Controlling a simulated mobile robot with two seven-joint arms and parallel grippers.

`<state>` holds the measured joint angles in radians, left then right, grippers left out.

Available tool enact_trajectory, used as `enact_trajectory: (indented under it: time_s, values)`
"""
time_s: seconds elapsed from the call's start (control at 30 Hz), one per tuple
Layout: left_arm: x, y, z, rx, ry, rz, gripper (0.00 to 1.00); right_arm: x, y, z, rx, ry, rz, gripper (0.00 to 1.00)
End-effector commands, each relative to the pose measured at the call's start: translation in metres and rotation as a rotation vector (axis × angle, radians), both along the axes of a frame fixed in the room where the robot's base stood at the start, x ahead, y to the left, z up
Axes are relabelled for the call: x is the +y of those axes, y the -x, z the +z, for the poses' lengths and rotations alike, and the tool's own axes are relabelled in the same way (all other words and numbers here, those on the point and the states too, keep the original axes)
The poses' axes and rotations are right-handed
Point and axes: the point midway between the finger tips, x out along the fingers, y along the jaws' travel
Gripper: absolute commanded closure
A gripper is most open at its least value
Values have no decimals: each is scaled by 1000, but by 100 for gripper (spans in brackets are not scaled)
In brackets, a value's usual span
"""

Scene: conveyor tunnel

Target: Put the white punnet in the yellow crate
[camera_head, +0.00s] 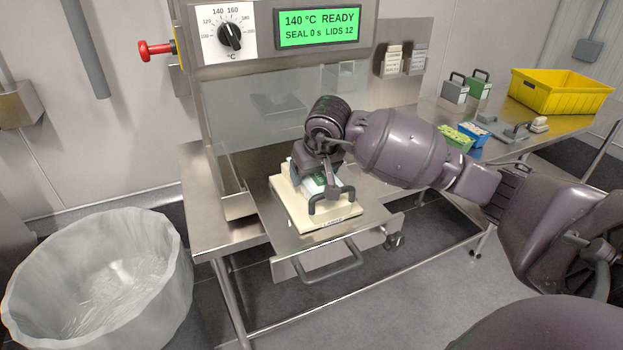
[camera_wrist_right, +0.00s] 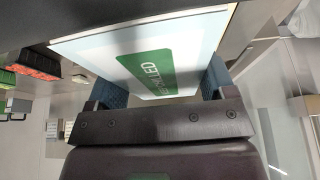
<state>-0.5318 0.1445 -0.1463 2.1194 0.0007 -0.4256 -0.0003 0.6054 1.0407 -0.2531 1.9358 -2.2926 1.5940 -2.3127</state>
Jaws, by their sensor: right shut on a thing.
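The white punnet (camera_head: 312,184), with a green patch on its top, is at a cream block (camera_head: 288,203) on the sealing machine's pulled-out drawer. My right gripper (camera_head: 320,172) reaches down over it and is shut on it, partly hiding it. In the right wrist view, the punnet (camera_wrist_right: 180,50) has a pale, flat top with a green printed label and lies between the fingers of my right gripper (camera_wrist_right: 163,90). Whether it is lifted clear of the block I cannot tell. The yellow crate (camera_head: 555,95) stands on the right-hand table. My left gripper is not in view.
The machine's display (camera_head: 318,25) reads 140 °C READY. A clear-lined bin (camera_head: 100,290) stands at the left. Green and blue filled punnets (camera_head: 472,133), handled blocks (camera_head: 455,90) and small items share the right-hand table (camera_head: 575,122) with the crate.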

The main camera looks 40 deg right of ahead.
Motion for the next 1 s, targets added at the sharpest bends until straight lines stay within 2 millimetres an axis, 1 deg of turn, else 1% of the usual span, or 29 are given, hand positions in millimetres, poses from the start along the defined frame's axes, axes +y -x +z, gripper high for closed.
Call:
enact_trajectory:
  time_s: [0.03, 0.07, 0.1, 0.33, 0.37, 0.63, 1.0]
  values:
    - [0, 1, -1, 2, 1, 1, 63, 0, 0, 0, 1, 0, 0, 63]
    - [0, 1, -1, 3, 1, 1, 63, 0, 0, 0, 1, 0, 0, 66]
    - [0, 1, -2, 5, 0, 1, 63, 0, 0, 0, 0, 0, 0, 30]
    - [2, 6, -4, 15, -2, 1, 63, 0, 0, 0, 0, 0, 0, 65]
    - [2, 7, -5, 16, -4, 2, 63, 0, 0, 0, 0, 0, 0, 66]
    - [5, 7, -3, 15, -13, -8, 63, 0, 0, 5, -1, 1, 1, 66]
    - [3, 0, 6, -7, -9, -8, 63, 0, 0, 18, -2, 0, 0, 66]
